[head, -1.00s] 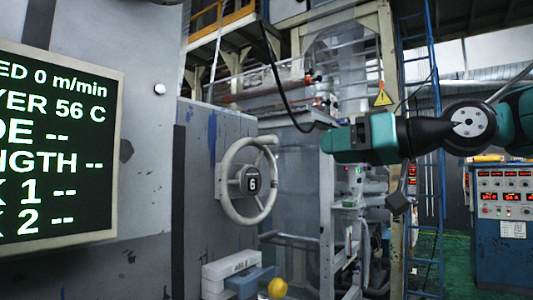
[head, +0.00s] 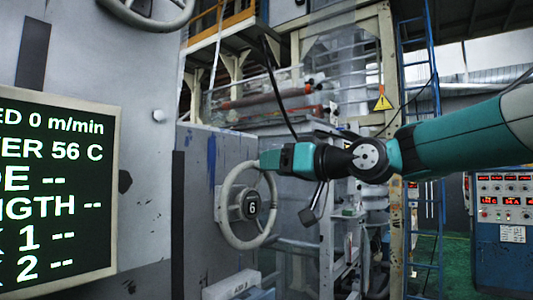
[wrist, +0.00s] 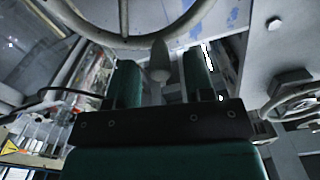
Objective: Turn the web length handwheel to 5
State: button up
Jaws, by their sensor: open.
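A pale grey handwheel (head: 223,222) stands on the side of a grey machine housing in the head view. Its dark hub plate (head: 252,206) reads 6. No name for the wheel is readable. My gripper (head: 263,160) is at the upper right of its rim and covers part of it. In the wrist view the wheel rim (wrist: 125,41) arcs across the top. A grey handle knob (wrist: 160,65) hangs from the rim side and shows between the two open green fingers of my gripper (wrist: 162,75). Contact with either finger cannot be told.
A screen (head: 55,190) at left shows 0 m/min, 56 C and several dashes. Part of another handwheel (head: 175,22) shows at the top left. A pale labelled block (head: 230,287) sits below the wheel. A blue control cabinet (head: 503,250) stands at far right.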

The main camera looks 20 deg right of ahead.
aim_at(233, 183)
jog(key=shift+p+x, duration=0.4)
jog(key=shift+x, duration=1)
grip_shut()
jog(key=shift+f+b, duration=0.1)
jog(key=shift+b, duration=0.25)
